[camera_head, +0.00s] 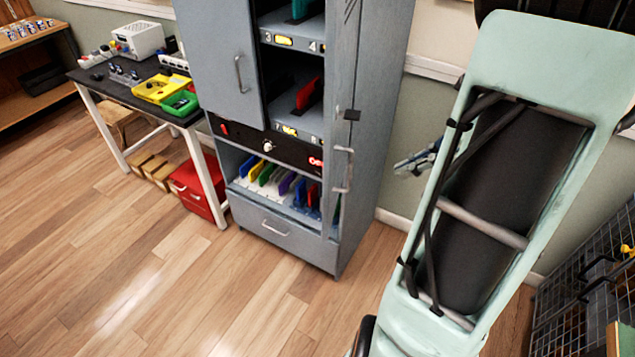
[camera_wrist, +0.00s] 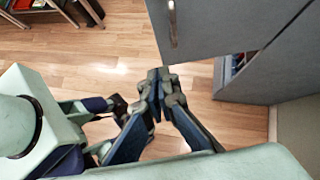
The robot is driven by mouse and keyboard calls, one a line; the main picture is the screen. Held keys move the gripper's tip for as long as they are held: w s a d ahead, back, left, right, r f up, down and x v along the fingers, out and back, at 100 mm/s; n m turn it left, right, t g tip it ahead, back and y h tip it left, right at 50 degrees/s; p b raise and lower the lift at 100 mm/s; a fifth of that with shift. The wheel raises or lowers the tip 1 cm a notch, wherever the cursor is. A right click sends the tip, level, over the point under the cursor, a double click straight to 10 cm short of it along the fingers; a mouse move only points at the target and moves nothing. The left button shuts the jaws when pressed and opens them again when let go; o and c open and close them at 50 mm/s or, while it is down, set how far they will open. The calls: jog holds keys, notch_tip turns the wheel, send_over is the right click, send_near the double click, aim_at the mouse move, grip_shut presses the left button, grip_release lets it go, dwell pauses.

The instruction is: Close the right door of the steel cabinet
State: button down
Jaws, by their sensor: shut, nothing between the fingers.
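The grey steel cabinet (camera_head: 280,228) stands in the middle of the head view. Its right door (camera_head: 375,70) stands open, swung out towards me and seen at a steep angle. The door's bar handle (camera_head: 343,168) is near its front edge. In the wrist view the right door (camera_wrist: 235,28) fills the upper right, with its handle (camera_wrist: 172,22) at its left end. My gripper (camera_wrist: 160,80) is shut and empty, just below the handle in that picture; no contact shows. In the head view my gripper (camera_head: 405,166) is right of the door, partly hidden by my arm.
The cabinet's left door (camera_head: 215,55) is closed. A wire rack (camera_head: 575,290) is at lower right. The wooden floor in front is clear.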

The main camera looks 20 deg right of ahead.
send_near(330, 191)
notch_tip(330, 191, down, 4)
jog(key=shift+w+a+f+m+p, duration=0.15)
jog(key=shift+w+a+p, duration=0.3)
jog(key=shift+a, duration=0.35)
jog(key=shift+w+a+f+m+p, duration=0.15)
jog(key=shift+w+a+p, duration=0.2)
jog(key=shift+w+a, duration=0.4)
jog(key=shift+a+r, duration=0.1)
jog(key=shift+a, duration=0.05)
